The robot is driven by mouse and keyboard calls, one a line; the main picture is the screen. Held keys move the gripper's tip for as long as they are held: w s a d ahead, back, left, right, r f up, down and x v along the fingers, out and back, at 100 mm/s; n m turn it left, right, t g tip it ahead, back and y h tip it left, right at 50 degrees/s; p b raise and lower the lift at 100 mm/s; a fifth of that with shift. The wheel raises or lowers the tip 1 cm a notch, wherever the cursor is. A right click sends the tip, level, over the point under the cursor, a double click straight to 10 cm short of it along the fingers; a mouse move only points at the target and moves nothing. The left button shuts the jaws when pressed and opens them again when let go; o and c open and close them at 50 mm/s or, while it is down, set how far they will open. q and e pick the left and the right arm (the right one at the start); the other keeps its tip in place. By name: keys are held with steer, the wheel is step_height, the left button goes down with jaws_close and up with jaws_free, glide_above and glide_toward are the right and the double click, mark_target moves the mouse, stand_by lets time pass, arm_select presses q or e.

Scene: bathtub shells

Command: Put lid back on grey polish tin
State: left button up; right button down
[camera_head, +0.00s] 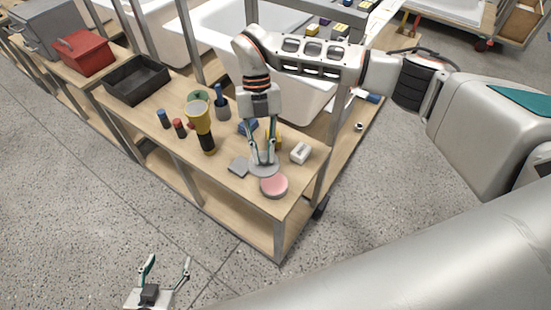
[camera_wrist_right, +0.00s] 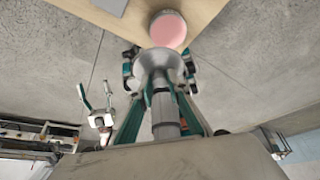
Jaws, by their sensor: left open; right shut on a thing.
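The open grey polish tin shows a round pink top (camera_head: 273,184) near the front corner of the wooden bench; it also shows in the right wrist view (camera_wrist_right: 168,29). My right gripper (camera_head: 263,160) points down just behind the tin and is shut on the round grey lid (camera_head: 257,172). The lid also shows between my fingers in the right wrist view (camera_wrist_right: 158,60), beside the tin and not over it. I cannot tell whether the lid touches the tin or the bench. My left gripper (camera_head: 166,267) is open and empty, low over the floor, away from the bench.
A black tray (camera_head: 137,79) sits beyond.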

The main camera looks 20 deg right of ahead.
mark_target(276, 159)
steer(key=f+m, duration=0.1)
steer(key=m, duration=0.1)
steer(key=d+f+m+y, duration=0.1)
steer(key=m, duration=0.1)
steer(key=d+m+t+y, duration=0.1)
steer(key=shift+s+d+f+m, duration=0.15)
steer(key=shift+s+f+m, duration=0.15)
steer(key=shift+f+m, duration=0.1)
steer(key=m, duration=0.1)
steer(key=d+f+m, duration=0.1)
steer(key=shift+m+t+y, duration=0.3)
steer(key=shift+t+y, duration=0.1)
steer(key=shift+f+b, duration=2.1)
steer(key=shift+f, duration=1.05)
steer(key=shift+r+p, duration=0.1)
steer(key=shift+p, duration=0.35)
steer(key=shift+f, duration=0.2)
steer(key=shift+p, duration=0.5)
